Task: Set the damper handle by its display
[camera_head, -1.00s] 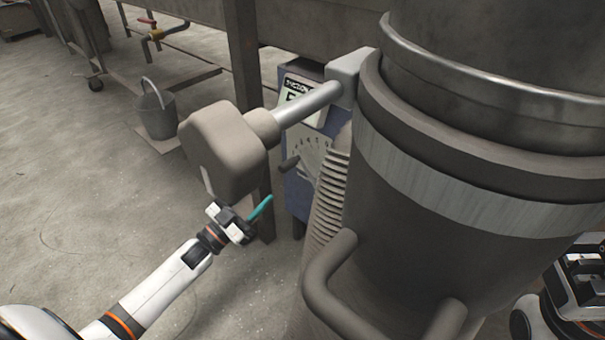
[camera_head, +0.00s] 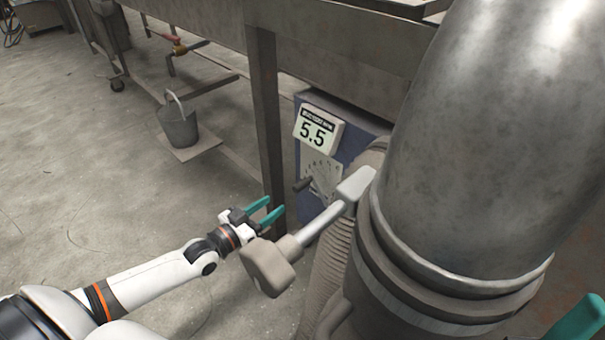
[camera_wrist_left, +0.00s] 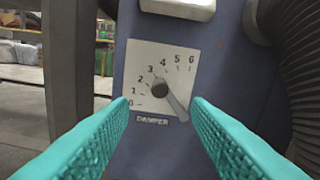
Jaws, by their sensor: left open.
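The blue damper box (camera_head: 310,208) stands behind the hose, with a white display (camera_head: 319,130) on top reading 5.5. Its dial plate (camera_head: 324,170) carries a handle with a dark knob (camera_head: 303,184). In the left wrist view, the dial plate (camera_wrist_left: 142,60) is marked 0 to 6 above "DAMPER". The grey lever (camera_wrist_left: 176,102) runs up-left to its dark knob (camera_wrist_left: 158,88), roughly towards 2 to 3. Only the display's lower edge (camera_wrist_left: 180,10) shows there. My left gripper (camera_head: 272,210) is open and empty, facing the dial, apart from the knob. One teal fingertip of my right gripper (camera_head: 580,322) shows at lower right.
A large metal duct (camera_head: 490,130) fills the right side, with a grey arm and block (camera_head: 270,268) jutting left, close to my left gripper. A ribbed hose (camera_head: 332,260) runs below. A steel leg (camera_head: 265,120) stands left of the box. A bucket (camera_head: 178,125) stands further back.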

